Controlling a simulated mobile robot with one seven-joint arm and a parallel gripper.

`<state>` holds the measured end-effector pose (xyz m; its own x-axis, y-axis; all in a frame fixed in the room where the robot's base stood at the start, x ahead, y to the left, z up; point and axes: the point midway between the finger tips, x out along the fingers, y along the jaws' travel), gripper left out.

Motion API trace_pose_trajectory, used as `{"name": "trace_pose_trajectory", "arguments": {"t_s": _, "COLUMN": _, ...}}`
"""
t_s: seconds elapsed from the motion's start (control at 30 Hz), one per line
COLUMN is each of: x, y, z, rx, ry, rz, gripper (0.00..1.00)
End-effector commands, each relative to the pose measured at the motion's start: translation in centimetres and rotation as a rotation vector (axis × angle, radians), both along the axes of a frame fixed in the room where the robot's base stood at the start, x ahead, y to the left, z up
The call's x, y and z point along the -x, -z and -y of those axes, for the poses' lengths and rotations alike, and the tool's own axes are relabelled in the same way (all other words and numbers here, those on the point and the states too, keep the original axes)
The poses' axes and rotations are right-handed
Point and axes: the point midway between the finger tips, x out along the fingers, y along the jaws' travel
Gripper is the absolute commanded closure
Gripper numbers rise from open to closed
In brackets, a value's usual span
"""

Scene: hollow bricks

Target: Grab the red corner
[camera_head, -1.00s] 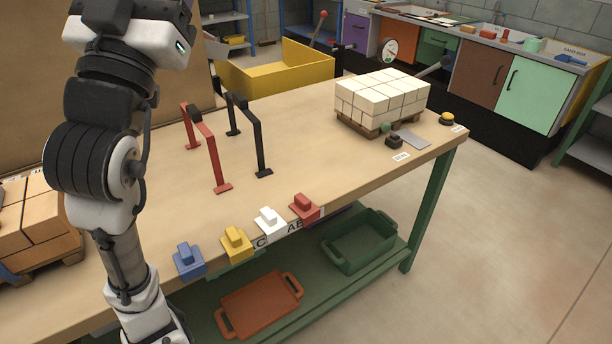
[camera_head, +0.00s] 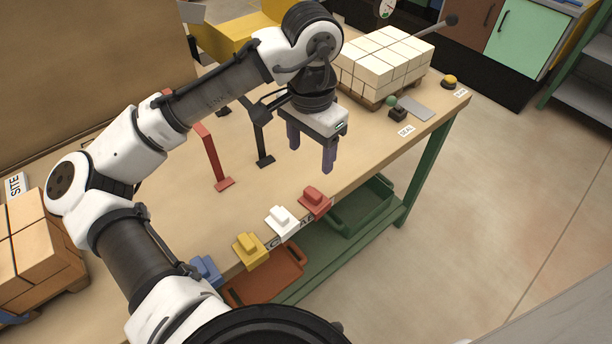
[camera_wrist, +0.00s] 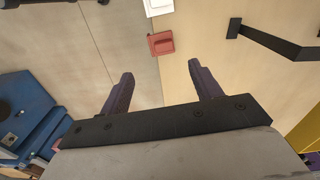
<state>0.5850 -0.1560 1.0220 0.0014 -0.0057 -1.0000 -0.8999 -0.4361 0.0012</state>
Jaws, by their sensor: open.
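The red corner (camera_head: 314,202) is a small red piece with a raised block, at the table's front edge, right of the white one. In the wrist view the red corner (camera_wrist: 161,43) lies beyond the fingertips, roughly between them in the picture. My gripper (camera_head: 311,158) is open and empty, fingers pointing down, above the table just behind the red corner and apart from it. Both fingers show in the wrist view (camera_wrist: 160,70) with a clear gap between them.
White (camera_head: 282,221), yellow (camera_head: 249,249) and blue (camera_head: 206,270) corners line the front edge. Red (camera_head: 211,155) and black (camera_head: 259,140) frames stand behind, left of my gripper. A pallet of white bricks (camera_head: 385,60) stands at the back right. The table's right front is clear.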

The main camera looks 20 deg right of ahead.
Motion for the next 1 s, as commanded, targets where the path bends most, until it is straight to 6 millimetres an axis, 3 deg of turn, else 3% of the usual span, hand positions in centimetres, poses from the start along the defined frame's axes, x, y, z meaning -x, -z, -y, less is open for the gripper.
{"name": "trace_pose_trajectory", "arguments": {"t_s": 0.17, "x": 0.0, "y": 1.0, "z": -0.1, "rx": -0.009, "ry": -0.001, "rz": -0.005, "gripper": 0.36}}
{"name": "trace_pose_trajectory", "arguments": {"t_s": 0.5, "x": 0.0, "y": 7.2, "z": 0.0, "rx": -0.009, "ry": 0.000, "rz": -0.005, "gripper": 0.36}}
{"name": "trace_pose_trajectory", "arguments": {"t_s": 0.77, "x": -0.1, "y": 9.1, "z": 0.2, "rx": -0.007, "ry": 0.000, "rz": -0.004, "gripper": 0.36}}
{"name": "trace_pose_trajectory", "arguments": {"t_s": 1.0, "x": -0.5, "y": 12.2, "z": 1.1, "rx": -0.008, "ry": -0.001, "rz": -0.005, "gripper": 0.36}}
